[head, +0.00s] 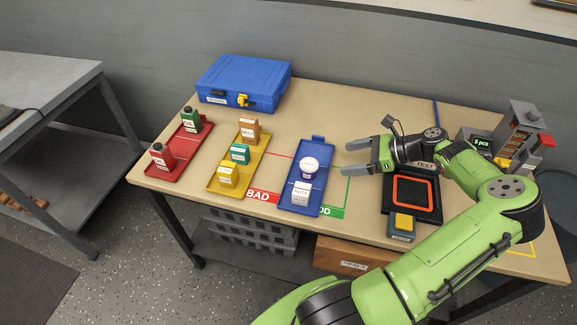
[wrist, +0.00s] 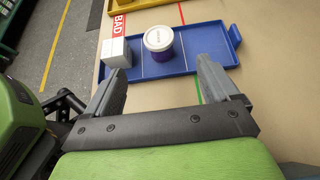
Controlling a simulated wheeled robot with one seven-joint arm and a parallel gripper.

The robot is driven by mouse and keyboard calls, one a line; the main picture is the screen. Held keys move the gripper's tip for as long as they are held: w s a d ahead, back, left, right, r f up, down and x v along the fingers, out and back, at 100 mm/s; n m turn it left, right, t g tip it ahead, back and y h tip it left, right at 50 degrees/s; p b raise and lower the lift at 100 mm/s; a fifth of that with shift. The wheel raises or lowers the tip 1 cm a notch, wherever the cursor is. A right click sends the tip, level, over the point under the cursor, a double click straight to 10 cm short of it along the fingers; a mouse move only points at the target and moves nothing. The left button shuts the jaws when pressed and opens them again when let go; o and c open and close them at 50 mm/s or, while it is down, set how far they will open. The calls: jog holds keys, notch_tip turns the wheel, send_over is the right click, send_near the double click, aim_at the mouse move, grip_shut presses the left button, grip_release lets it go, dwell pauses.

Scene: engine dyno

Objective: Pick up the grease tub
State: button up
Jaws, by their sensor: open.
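The grease tub, a small round tub with a white lid and dark purple body (head: 309,168), stands upright on the blue tray (head: 317,144). In the wrist view the tub (wrist: 159,42) is ahead of my gripper, between the lines of the two fingers. My gripper (head: 345,157) is open and empty, a little to the right of the tray in the head view, and apart from the tub. In the wrist view my gripper (wrist: 162,82) shows both fingers spread wide. A white box (head: 301,192) stands on the same tray, and it also shows in the wrist view (wrist: 116,52).
A yellow tray (head: 221,187) with several small boxes and a red tray (head: 171,170) with two bottles lie to the left. A blue case (head: 244,82) stands at the back. A black test pad (head: 428,211) lies right, under my arm.

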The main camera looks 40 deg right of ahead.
aim_at(312, 164)
jog(key=b+x, duration=0.5)
jog(key=x, duration=1)
jog(key=shift+w+a+f, duration=0.15)
jog(key=shift+w, duration=0.05)
jog(key=shift+s, duration=0.1)
jog(key=shift+c, duration=0.2)
jog(key=c, duration=1.1)
